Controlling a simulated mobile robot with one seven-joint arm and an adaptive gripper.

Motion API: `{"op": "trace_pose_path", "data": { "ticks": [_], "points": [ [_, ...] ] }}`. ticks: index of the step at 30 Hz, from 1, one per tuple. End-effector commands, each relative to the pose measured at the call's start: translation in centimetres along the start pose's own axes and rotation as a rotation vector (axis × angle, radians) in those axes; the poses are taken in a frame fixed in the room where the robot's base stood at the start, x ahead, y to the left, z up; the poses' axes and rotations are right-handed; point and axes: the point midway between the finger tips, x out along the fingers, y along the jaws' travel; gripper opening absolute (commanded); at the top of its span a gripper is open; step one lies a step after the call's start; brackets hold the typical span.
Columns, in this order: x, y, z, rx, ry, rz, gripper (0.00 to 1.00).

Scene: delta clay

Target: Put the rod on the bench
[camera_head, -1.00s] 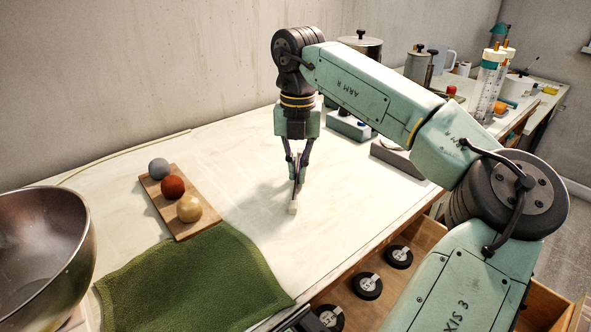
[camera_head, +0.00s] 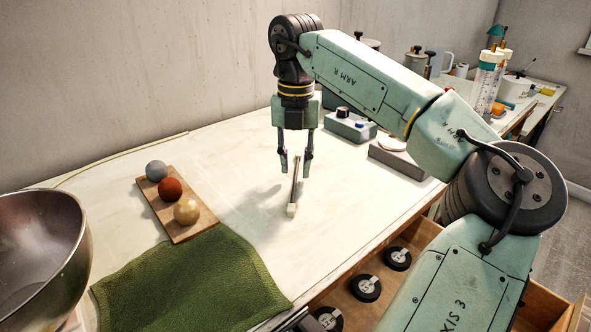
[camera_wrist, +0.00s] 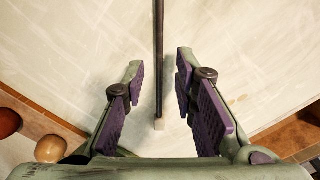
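The rod (camera_head: 295,186) is thin and dark with a pale block at its near end. It lies on the pale bench top (camera_head: 240,165). In the wrist view the rod (camera_wrist: 159,60) runs up the picture between the finger pads, touching neither. My gripper (camera_head: 296,177) is open and empty, its two fingers apart above the rod; it also shows in the wrist view (camera_wrist: 160,85).
A wooden board (camera_head: 188,233) holding grey, red and yellow balls lies to the left, with a green cloth (camera_head: 190,275) and metal bowl (camera_head: 40,250) nearby. Grey devices (camera_head: 395,157) stand to the right. An open drawer (camera_head: 340,293) with black discs is below the front edge.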

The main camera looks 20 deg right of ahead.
Motion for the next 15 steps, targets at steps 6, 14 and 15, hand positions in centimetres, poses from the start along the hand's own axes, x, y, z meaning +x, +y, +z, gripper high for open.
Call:
{"op": "trace_pose_path", "data": {
  "ticks": [6, 14, 15],
  "points": [
    [-4.8, 0.1, 0.1, 0.001, -0.003, -0.001, 0.26],
    [-9.0, 0.1, 0.0, 0.001, -0.001, 0.0, 0.26],
    [-9.3, 0.1, 0.0, 0.0, -0.001, 0.0, 0.26]
  ]
}}
